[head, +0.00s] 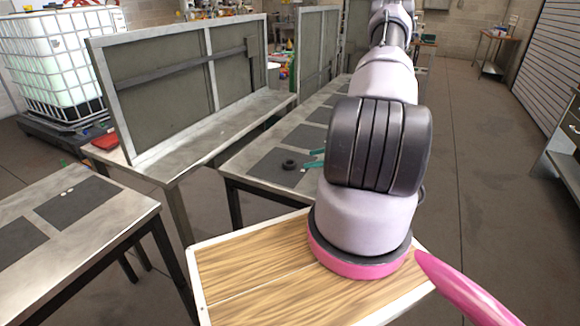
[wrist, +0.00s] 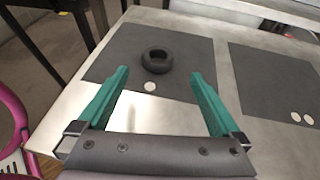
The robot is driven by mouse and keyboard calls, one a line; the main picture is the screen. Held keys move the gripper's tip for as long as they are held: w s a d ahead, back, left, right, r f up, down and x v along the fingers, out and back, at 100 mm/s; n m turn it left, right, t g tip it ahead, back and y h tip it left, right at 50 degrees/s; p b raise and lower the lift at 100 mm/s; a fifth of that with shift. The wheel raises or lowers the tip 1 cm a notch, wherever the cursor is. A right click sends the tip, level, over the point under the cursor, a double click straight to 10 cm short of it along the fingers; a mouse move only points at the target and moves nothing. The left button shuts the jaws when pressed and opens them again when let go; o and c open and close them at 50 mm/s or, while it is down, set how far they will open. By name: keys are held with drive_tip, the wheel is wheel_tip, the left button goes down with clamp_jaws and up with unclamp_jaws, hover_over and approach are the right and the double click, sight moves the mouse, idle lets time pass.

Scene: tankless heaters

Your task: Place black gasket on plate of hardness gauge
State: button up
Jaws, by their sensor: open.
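The black gasket (wrist: 157,61) is a thick ring lying flat on a dark grey mat (wrist: 193,75) in the wrist view. In the head view the gasket (head: 289,165) sits on the near end of the middle metal table. In the head view the fingertips (head: 315,159) show just right of the gasket, partly hidden behind my arm. I cannot make out a hardness gauge or its plate in either view.
A white disc (wrist: 150,86) lies near the gasket. Another dark mat (wrist: 275,84) with two discs (wrist: 302,118) lies to the right. A tall panel bench (head: 180,80) stands behind the table at left. A second metal table (head: 75,215) is at front left. The right floor (head: 480,170) is clear.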

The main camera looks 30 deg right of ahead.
sight(293, 163)
drive_tip(key=x, duration=0.8)
drive_tip(key=shift+f, duration=0.2)
drive_tip(key=shift+r, duration=0.1)
drive_tip(key=c, duration=1.5)
